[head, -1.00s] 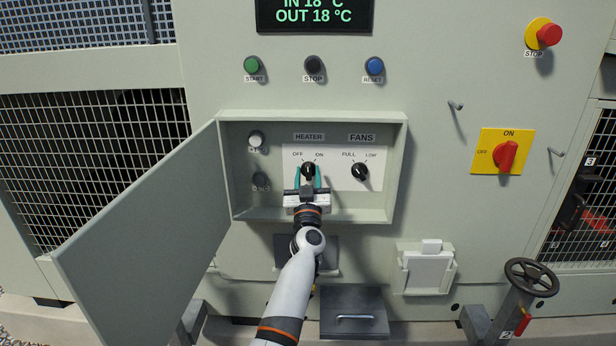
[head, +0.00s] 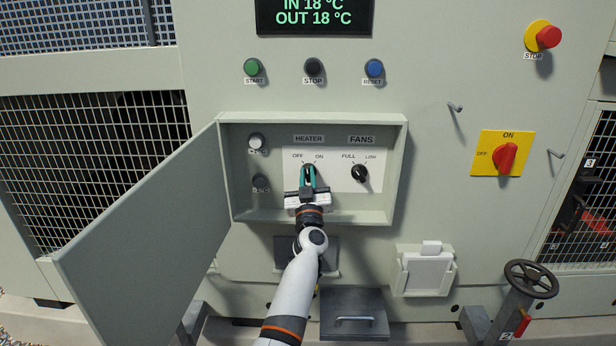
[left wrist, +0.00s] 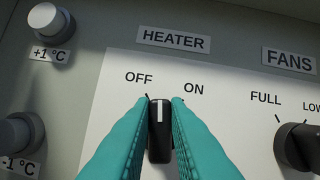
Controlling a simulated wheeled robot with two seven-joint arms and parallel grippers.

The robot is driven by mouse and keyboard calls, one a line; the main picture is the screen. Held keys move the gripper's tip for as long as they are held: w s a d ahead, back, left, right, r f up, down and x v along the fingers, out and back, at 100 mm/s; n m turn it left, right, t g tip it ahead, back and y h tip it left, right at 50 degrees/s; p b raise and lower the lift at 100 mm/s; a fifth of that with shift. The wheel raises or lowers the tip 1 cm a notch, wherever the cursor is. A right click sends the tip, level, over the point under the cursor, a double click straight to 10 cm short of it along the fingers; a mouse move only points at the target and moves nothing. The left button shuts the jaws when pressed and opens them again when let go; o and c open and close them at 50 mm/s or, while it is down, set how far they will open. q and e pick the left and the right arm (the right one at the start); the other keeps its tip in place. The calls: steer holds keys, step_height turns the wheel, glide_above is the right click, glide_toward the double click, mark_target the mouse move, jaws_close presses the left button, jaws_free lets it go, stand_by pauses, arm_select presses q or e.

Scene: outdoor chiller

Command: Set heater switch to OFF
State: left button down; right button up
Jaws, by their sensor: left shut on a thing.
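The heater switch (head: 309,168) is a black knob with a white pointer line on a white panel inside the open box. It also shows in the left wrist view (left wrist: 159,130), where its pointer stands about upright, between the OFF and ON marks. My left gripper (head: 309,176) is shut on the knob, with one teal finger on each side. The fingers also show close in the left wrist view (left wrist: 160,122). They cover the knob's sides. My right gripper is not in view.
The black fans switch (head: 359,173) sits right of the heater switch. Two round buttons (head: 256,141) are on the left in the box. The box's rim (head: 399,165) surrounds the panel, and its door (head: 150,225) hangs open to the left. A red rotary switch (head: 506,157) is farther right.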

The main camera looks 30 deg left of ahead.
arm_select(q)
steer(key=n+g, duration=0.1)
steer(key=n, duration=0.1)
steer(key=n+y+p, duration=0.1)
steer(key=n, duration=0.1)
steer(key=shift+g+y, duration=0.3)
steer(key=shift+g, duration=0.1)
steer(key=shift+n+g+y+p, duration=0.4)
steer(key=shift+n+g+p, duration=0.25)
steer(key=shift+n, duration=0.85)
steer(key=shift+f, duration=0.1)
steer(key=c, duration=1.4)
jaws_free()
